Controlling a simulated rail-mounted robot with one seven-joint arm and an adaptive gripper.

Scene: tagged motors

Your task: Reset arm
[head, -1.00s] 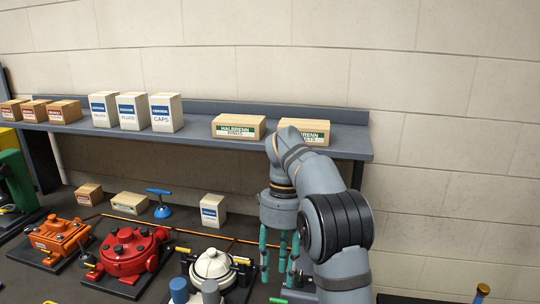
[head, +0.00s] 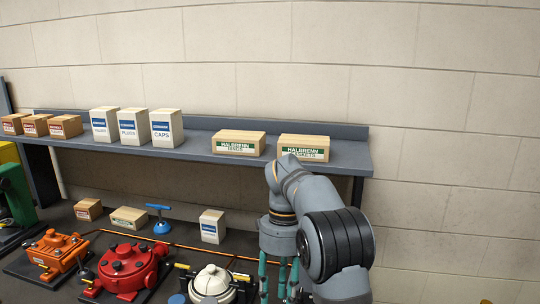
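My arm is at the lower right of the head view, bent over with my gripper (head: 278,278) hanging down. Its teal fingers point down and run to the lower edge of the picture, so their tips are cut off or hard to make out. I see nothing held in the part that shows. The gripper is to the right of the white motor (head: 210,281) and in front of the shelf.
A grey shelf (head: 200,150) carries white boxes (head: 134,126), small brown boxes (head: 66,126) and two Halbrenn boxes (head: 239,142). Below are a red motor (head: 125,266), an orange motor (head: 57,250), a blue-handled tool (head: 161,218) and a white box (head: 213,226). The wall at right is bare.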

